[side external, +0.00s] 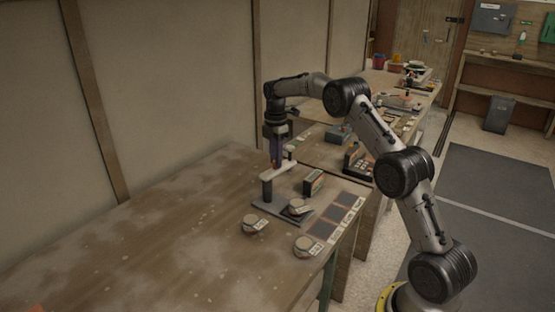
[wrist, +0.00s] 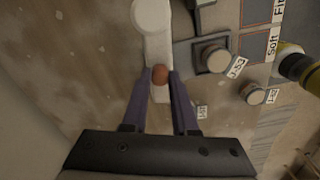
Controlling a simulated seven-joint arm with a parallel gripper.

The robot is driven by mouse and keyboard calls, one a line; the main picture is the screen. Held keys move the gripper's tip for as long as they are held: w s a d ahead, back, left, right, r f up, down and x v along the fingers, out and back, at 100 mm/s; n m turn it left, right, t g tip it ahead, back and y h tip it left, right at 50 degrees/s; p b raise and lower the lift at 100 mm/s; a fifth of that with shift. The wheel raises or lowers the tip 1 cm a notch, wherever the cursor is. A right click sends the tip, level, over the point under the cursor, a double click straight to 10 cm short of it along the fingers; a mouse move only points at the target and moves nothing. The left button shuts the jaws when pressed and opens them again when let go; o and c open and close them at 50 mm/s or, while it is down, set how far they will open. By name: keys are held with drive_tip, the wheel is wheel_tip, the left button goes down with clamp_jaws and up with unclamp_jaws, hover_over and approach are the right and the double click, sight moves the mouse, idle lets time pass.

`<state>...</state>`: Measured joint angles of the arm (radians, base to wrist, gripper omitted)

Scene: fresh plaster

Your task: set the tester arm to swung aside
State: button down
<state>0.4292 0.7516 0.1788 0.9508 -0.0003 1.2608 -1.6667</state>
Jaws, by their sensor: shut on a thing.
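The tester arm (side external: 283,170) is a pale bar on a grey post (side external: 267,190), which rises from a grey base plate (side external: 268,212). In the wrist view the tester arm (wrist: 155,40) runs down from its round hub. It lies beside the dark test pad, not over it. A labelled round sample (wrist: 214,58) sits on that pad. A reddish-brown knob (wrist: 160,75) stands on the bar. My gripper (wrist: 160,78) is shut on the knob with its purple fingers either side. In the side view my gripper (side external: 277,163) points down at the bar, and the knob is hidden.
Two more labelled samples (side external: 252,222) (side external: 308,243) lie on the bench (side external: 150,235). Dark marked squares (side external: 322,230) line its right edge. A small dark box (side external: 313,182) stands behind the base.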

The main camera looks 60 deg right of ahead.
drive_tip(key=shift+w+r+n, duration=0.15)
drive_tip(key=shift+w+n, duration=0.2)
drive_tip(key=shift+n, duration=0.45)
drive_tip(key=c, duration=0.7)
unclamp_jaws()
wheel_tip(320, 180, up, 14)
drive_tip(key=shift+f, duration=0.2)
